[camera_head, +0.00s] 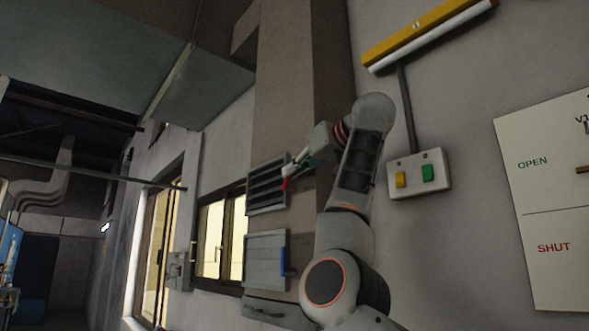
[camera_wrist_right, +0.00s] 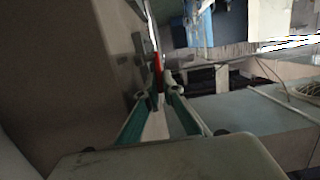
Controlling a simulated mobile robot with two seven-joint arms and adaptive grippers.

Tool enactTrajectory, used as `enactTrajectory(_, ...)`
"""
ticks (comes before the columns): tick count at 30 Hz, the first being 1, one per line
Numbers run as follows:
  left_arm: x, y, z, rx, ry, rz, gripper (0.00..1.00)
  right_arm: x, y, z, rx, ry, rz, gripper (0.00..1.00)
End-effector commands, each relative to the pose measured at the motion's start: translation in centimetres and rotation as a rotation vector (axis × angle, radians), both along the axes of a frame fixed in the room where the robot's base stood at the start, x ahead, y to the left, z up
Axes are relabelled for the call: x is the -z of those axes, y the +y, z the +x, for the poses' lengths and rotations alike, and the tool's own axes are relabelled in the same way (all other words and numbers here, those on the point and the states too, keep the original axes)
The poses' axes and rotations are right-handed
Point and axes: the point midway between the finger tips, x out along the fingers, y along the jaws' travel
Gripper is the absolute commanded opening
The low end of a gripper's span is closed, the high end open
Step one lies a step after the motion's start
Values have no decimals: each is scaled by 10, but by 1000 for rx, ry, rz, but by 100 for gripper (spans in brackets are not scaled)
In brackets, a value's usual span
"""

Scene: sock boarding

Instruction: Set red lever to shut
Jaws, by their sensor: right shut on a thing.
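The red lever (camera_head: 285,184) shows as a small red piece at the right edge of a grey louvred panel (camera_head: 266,187) on the wall. My right gripper (camera_head: 305,166) reaches up to it and is shut on it. In the right wrist view the red lever (camera_wrist_right: 158,68) stands at the tips of my green-sided fingers (camera_wrist_right: 157,92). The fingers hide part of the lever, so I cannot tell its exact setting. A white board (camera_head: 545,200) at the right reads OPEN above and SHUT below. My left gripper is not in view.
A second grey panel (camera_head: 264,262) with a blue lever (camera_head: 282,261) sits below the louvred one. A switch box (camera_head: 419,174) with yellow and green buttons is on the wall to the right, under a yellow lamp (camera_head: 425,32). Lit windows (camera_head: 221,238) lie to the left.

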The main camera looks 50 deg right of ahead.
Motion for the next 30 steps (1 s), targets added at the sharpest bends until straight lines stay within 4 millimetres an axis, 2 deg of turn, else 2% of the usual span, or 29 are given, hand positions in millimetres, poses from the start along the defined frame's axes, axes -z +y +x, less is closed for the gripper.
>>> enactTrajectory(6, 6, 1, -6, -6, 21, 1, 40, -4, 0, 0, -2, 32, 6, 0)
enactTrajectory(19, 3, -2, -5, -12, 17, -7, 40, -5, 0, 1, -1, 34, 7, 0)
enactTrajectory(20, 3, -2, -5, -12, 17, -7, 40, -5, 0, 1, -1, 34, 8, 14)
enactTrajectory(30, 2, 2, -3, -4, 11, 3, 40, -3, 0, 0, -1, 39, 6, 14)
